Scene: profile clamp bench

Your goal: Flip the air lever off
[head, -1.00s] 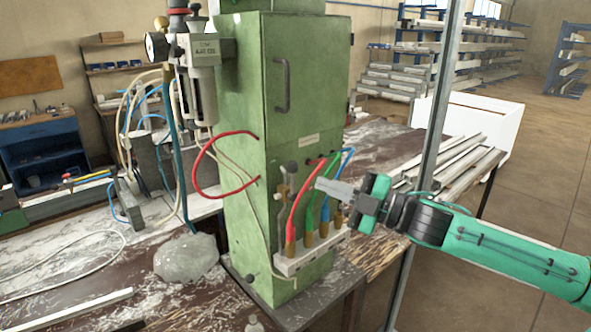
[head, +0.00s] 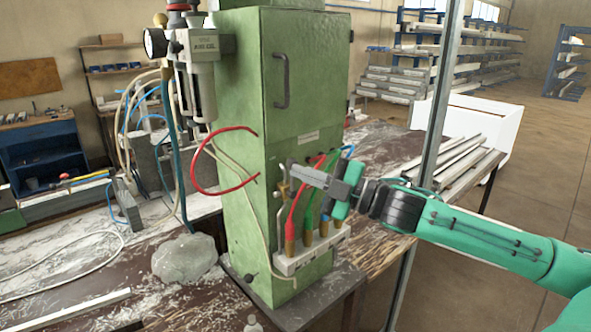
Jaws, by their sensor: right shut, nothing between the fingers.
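The air lever (head: 282,192), a brass and metal piece, stands at the left end of the pale valve block (head: 288,264) on the front of the green cabinet (head: 242,105). My right gripper (head: 297,171) is shut and empty. Its fingertips point left and are at the lever's upper end in the picture. My left gripper is not in view.
Red, green and blue hoses rise from brass fittings (head: 307,236) on the block, close below and behind my right gripper. An upright metal post (head: 434,125) stands to the right.

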